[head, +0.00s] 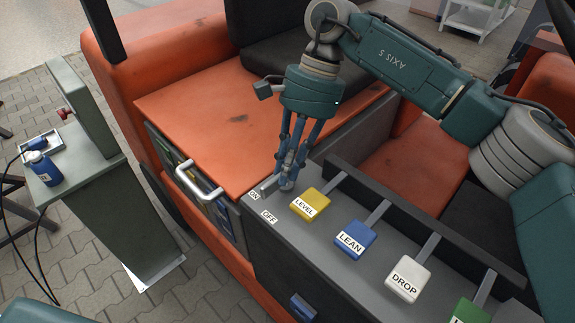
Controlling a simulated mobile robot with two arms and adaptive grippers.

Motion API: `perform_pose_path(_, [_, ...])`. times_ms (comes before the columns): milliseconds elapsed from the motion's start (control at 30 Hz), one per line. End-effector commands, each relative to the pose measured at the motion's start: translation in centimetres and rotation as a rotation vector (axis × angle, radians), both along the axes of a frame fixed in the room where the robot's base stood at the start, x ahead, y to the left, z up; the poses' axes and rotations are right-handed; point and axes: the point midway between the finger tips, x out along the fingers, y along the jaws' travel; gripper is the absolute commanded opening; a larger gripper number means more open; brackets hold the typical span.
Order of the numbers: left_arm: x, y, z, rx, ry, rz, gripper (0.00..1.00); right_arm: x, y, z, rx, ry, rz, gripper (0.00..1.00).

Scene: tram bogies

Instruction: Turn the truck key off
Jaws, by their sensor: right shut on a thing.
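My right gripper (287,182) points down at the near left corner of the truck's grey control panel (322,246). Its blue fingers are closed together at the truck key, beside the ON label (254,195) and the OFF label (269,216). The fingers hide most of the key, so I cannot tell which label it points to. My left gripper is not in view.
Yellow LEVEL (310,204), blue LEAN (355,240) and white DROP (407,279) levers stand right of the fingers, with a green one beyond. A grey cabinet (117,213) with a blue bottle (43,168) stands left. Paved floor lies between.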

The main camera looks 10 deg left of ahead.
Motion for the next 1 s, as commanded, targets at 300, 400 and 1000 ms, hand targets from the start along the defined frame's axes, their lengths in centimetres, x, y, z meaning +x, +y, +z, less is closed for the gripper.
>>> perform_pose_path(300, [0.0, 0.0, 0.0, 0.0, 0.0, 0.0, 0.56, 0.0, 0.0, 0.1, 0.0, -0.003, -0.001, 0.35])
perform_pose_path(400, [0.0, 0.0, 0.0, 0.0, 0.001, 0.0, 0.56, 0.0, 0.0, 0.1, 0.0, -0.001, 0.0, 0.35])
perform_pose_path(1000, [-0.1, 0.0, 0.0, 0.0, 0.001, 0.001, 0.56, 2.8, -1.6, 7.8, 0.0, -0.005, -0.003, 0.35])
